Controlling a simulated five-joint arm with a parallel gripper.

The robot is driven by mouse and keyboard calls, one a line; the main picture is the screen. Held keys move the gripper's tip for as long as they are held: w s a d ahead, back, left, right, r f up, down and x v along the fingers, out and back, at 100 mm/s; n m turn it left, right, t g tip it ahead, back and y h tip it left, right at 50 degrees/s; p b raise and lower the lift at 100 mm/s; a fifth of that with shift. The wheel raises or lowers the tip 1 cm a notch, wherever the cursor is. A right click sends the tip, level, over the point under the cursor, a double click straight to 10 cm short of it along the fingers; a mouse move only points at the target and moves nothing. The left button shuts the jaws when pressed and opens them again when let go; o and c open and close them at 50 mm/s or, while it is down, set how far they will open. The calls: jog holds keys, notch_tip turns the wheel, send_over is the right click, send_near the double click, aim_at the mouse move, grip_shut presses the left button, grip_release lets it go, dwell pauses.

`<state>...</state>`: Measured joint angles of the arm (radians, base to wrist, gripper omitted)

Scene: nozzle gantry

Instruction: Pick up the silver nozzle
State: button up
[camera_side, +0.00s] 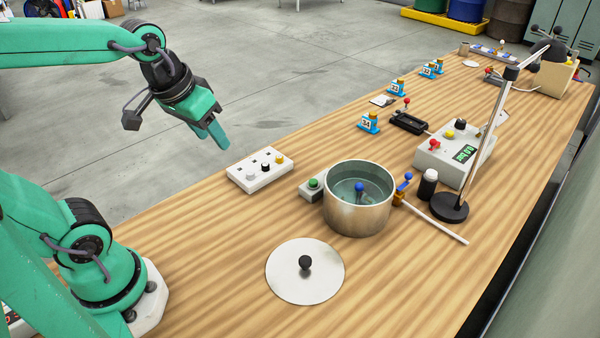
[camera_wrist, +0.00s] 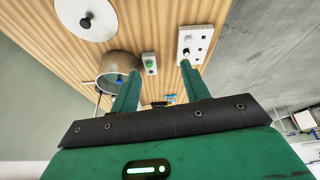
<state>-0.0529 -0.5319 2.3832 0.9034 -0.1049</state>
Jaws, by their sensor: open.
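The silver nozzle (camera_side: 250,176) stands in a white holder block (camera_side: 240,184) on the wooden table, at the end of its row nearest my base. A black nozzle (camera_side: 265,167) and a gold nozzle (camera_side: 279,159) stand in the same row. My gripper (camera_side: 217,140) is in the air above and left of the block in the side view, apart from it. In the wrist view my gripper (camera_wrist: 159,68) is open and empty. The block (camera_wrist: 200,32) lies beyond the right finger there, with the silver nozzle (camera_wrist: 184,35) near its top end. The gold nozzle is not clear there.
A green-button box (camera_side: 312,189) and a steel pot (camera_side: 358,215) of liquid stand right of the block. A round lid (camera_side: 305,285) with a black knob lies in front. A lamp (camera_side: 450,205) and control box (camera_side: 452,155) stand farther right. Table left of the lid is clear.

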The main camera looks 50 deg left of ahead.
jog(key=w+a+f+n+g, duration=0.2)
jog(key=w+a+f+n, duration=0.25)
jog(key=w, duration=0.35)
jog(key=n+g, duration=0.3)
send_over(250, 172)
notch_tip(250, 172, down, 9)
jog(key=shift+f, duration=0.1)
jog(key=shift+d+f, duration=0.1)
jog(key=shift+f, duration=3.8)
grip_shut()
jog(key=shift+r, duration=0.15)
